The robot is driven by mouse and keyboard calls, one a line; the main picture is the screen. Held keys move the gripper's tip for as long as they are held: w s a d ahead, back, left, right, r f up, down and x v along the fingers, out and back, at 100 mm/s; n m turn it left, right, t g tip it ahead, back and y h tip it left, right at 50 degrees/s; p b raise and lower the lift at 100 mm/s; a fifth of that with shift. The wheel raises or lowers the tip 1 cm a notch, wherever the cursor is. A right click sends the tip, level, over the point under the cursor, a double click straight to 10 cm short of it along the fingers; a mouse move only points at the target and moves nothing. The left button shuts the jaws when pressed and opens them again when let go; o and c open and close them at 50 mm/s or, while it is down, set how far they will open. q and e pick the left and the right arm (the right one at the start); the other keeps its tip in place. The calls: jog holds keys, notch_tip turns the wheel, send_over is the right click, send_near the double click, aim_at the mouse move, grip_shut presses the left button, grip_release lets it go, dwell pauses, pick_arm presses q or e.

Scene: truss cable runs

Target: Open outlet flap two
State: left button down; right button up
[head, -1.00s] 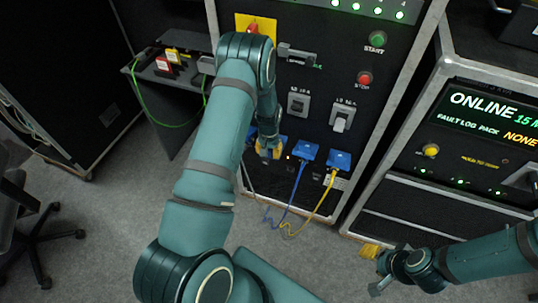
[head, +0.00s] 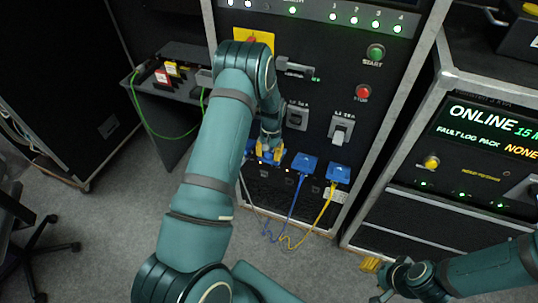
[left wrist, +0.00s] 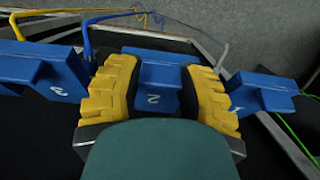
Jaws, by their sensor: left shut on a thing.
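Outlet flap two (left wrist: 155,85) is a blue flap marked with a white 2. In the left wrist view it sits between the yellow-padded fingers of my left gripper (left wrist: 158,98), which is shut on it. In the head view my left gripper (head: 268,155) is at the low row of blue outlets and hides most of this flap. Whether the flap is lifted is unclear. Flap three (left wrist: 50,72) is to its left in the wrist view and flap one (left wrist: 262,92) to its right. My right gripper (head: 376,280) is low at the right, its finger opening unclear.
A blue cable (head: 292,208) and a yellow cable (head: 326,208) hang from the flaps right of my left gripper. Breaker switches (head: 341,128) and the stop button (head: 363,92) are above. A side shelf (head: 190,92) with a green cable is at left.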

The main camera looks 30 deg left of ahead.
pick_arm(q)
jog(key=shift+w+r, duration=0.1)
jog(key=shift+w, duration=0.15)
jog(key=shift+c, duration=2.3)
grip_release()
jog(key=shift+s, duration=0.1)
notch_tip(320, 180, up, 7)
jog(key=w, duration=0.1)
jog(key=shift+a+r, duration=0.15)
